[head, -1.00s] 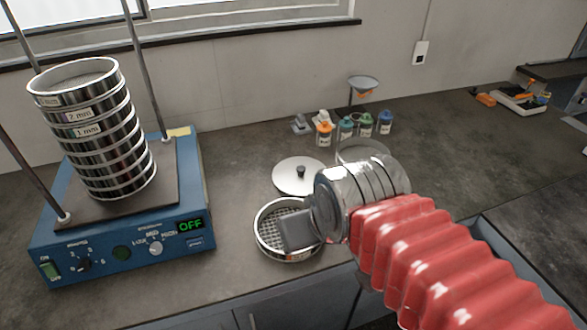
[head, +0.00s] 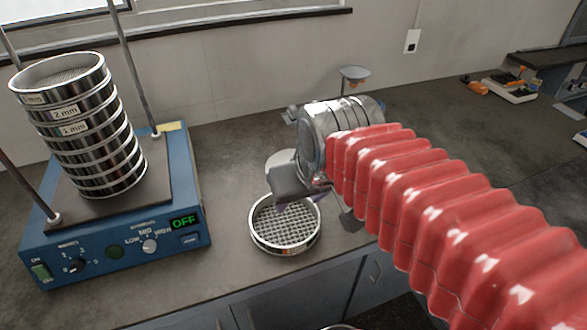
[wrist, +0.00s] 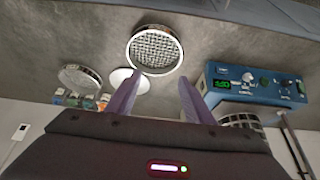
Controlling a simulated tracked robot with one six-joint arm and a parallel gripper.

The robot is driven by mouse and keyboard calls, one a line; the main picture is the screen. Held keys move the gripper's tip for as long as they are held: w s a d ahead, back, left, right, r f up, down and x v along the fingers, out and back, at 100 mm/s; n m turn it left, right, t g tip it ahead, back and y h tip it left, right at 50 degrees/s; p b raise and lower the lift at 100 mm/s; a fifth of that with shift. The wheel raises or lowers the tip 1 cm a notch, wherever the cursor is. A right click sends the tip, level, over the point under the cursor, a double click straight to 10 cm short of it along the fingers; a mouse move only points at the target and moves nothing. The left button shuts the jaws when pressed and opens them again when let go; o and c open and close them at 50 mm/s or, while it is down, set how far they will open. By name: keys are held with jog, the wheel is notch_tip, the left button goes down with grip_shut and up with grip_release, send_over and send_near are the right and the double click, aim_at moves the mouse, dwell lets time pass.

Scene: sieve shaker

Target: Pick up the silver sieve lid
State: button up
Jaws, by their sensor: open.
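The silver sieve lid (head: 283,159) lies on the bench behind a loose sieve, mostly hidden by my gripper in the head view. In the wrist view the lid (wrist: 121,79) is a pale disc beside the left finger, partly covered by it. My gripper (head: 299,204) is open and empty, its purple fingers above the bench near the lid and the sieve. In the wrist view, the space between the fingertips (wrist: 159,80) holds nothing. The lid's knob cannot be made out now.
The loose mesh sieve (head: 285,225) sits in front of the lid. A blue shaker (head: 120,235) with a sieve stack (head: 82,130) stands left. A round grey dish (wrist: 80,78) and small bottles (wrist: 72,102) lie near the lid. A funnel (head: 355,74) stands behind.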

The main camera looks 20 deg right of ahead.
jog(key=w+d+r, duration=0.1)
jog(key=w+d, duration=0.2)
jog(key=w, duration=0.7)
jog(key=w+d+f, duration=0.3)
jog(key=w+f, duration=0.1)
jog(key=w, duration=0.3)
jog(key=w+d+f+m+g, duration=0.1)
jog(key=w+d+f, duration=0.2)
jog(key=w, duration=0.5)
jog(key=w+d+f+g, duration=0.1)
jog(key=w+d+f, duration=0.2)
jog(key=w+f, duration=0.2)
jog(key=w, duration=0.2)
jog(key=shift+w+d+m, duration=0.35)
jog(key=shift+m, duration=0.05)
jog(key=shift+f, duration=0.1)
jog(key=x, duration=0.8)
jog(key=shift+d+f, duration=0.15)
jog(key=shift+f, duration=0.1)
